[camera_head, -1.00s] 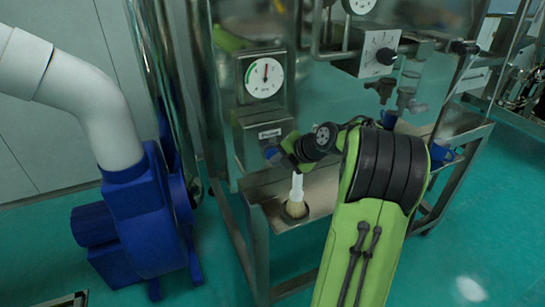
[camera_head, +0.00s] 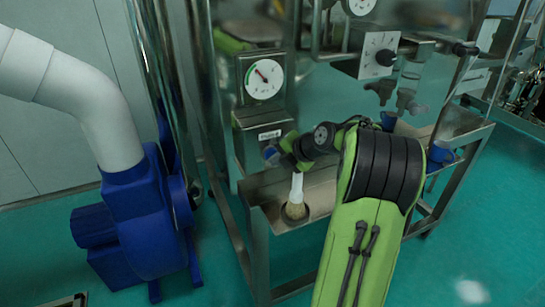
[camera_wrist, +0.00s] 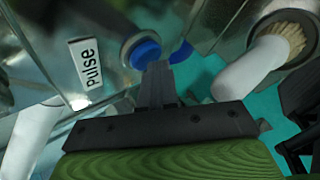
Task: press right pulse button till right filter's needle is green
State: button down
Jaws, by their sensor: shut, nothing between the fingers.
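The pulse button is a blue round cap beside a white "Pulse" label (camera_wrist: 86,64) on a metal box. In the wrist view the blue button (camera_wrist: 143,52) is just past the tip of my gripper (camera_wrist: 157,70), whose fingers are shut with nothing between them. The tip overlaps the button's lower edge; I cannot tell whether it is pressing.
A second gauge (camera_head: 360,4) is at the top edge, above a dial panel (camera_head: 379,54). A white brush (camera_head: 296,196) stands upright in a holder on the metal shelf below my gripper. A blue blower (camera_head: 145,220) with a white pipe stands at the left.

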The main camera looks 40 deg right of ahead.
dwell(0.5)
jog(key=shift+s+a+b, duration=0.25)
jog(key=shift+s+b, duration=0.55)
jog(key=shift+b, duration=0.05)
jog(key=s+b, duration=0.1)
jog(key=s, duration=0.1)
jog(key=s+a+b, duration=0.1)
jog(key=s+b, duration=0.1)
jog(key=shift+s+a, duration=0.2)
jog(key=shift+s, duration=0.2)
